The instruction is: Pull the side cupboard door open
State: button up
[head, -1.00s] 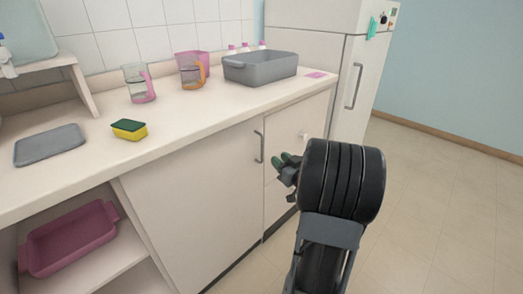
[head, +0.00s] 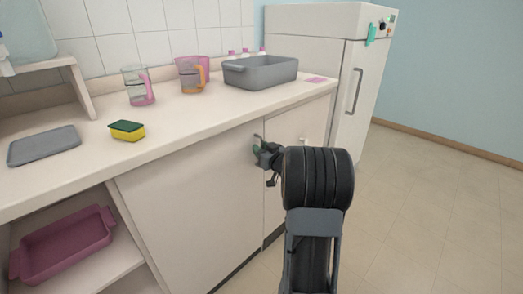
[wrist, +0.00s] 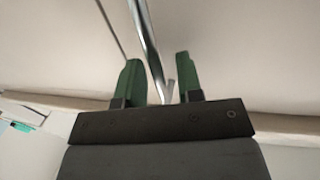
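The side cupboard door (head: 195,200) is a flat pale panel under the counter, and it looks shut. Its metal bar handle (head: 257,139) stands near the door's right edge; most of it is hidden behind my gripper in the head view. My gripper (head: 262,151) is at the handle. In the wrist view, the handle (wrist: 147,40) runs between the two green fingertips (wrist: 158,78). The fingers are apart, with gaps visible on both sides of the bar, so my gripper is open around the handle.
The counter above holds a grey basin (head: 262,73), jugs (head: 192,75), a sponge (head: 127,130) and a grey tray (head: 44,146). An open shelf with a pink tray (head: 64,245) is left of the door. A white fridge (head: 350,85) stands right; the floor (head: 420,220) there is clear.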

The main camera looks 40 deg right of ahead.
jog(key=shift+c, duration=0.3)
grip_shut()
